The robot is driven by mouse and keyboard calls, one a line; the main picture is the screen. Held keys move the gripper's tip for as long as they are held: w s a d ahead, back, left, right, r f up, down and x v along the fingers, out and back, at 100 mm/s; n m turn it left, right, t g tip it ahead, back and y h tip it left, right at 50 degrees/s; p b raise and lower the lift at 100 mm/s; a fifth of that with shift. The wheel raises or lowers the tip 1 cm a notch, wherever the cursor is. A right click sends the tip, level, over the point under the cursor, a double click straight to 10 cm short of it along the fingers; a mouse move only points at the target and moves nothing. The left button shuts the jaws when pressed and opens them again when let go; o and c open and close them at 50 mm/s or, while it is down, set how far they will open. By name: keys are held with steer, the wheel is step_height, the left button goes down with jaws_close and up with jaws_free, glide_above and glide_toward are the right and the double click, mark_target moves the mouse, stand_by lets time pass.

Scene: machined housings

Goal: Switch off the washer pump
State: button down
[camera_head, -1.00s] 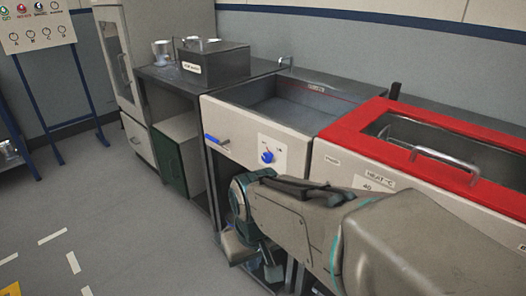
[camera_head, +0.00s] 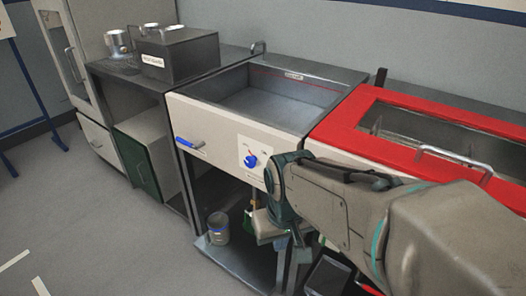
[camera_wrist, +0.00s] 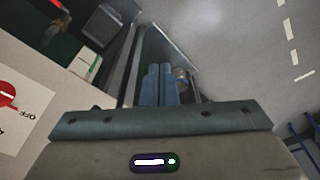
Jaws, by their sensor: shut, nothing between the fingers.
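The red-lidded washer (camera_head: 340,132) stands at the right in the head view. My arm covers most of its front panel there, so its pump control is hidden in that view. In the wrist view, a red round control (camera_wrist: 8,94) is cut by the left edge, on a white plate marked OFF. Its setting cannot be read. My gripper (camera_wrist: 159,68) is shut and empty, its blue fingers side by side, to the right of the red control and apart from it.
Left of the washer is a sink (camera_head: 270,100) with a blue knob (camera_head: 250,161) and a blue-gripped lever (camera_head: 188,143). A can (camera_head: 217,228) stands on the shelf below. A dark box (camera_head: 178,55) sits on the left counter.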

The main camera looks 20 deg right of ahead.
steer(key=w+d+r+g+h+p, duration=0.1)
steer(key=w+d+r+p, duration=0.2)
steer(key=w+r+p, duration=0.3)
steer(key=w+d+r+g+h+p, duration=0.1)
steer(key=w+d+r+h+p, duration=0.1)
steer(key=w+d+r+p, duration=0.5)
steer(key=a+b+x, duration=0.2)
steer(key=x, duration=1.2)
steer(key=shift+w+f+n+b, duration=0.2)
steer(key=shift+f+n+b, duration=0.1)
steer(key=shift+f, duration=0.35)
steer(key=shift+d, duration=0.1)
steer(key=shift+s+d+f+b, duration=0.2)
steer(key=shift+s+f+b, duration=0.1)
steer(key=shift+f+b, duration=0.3)
steer(key=shift+r, duration=0.1)
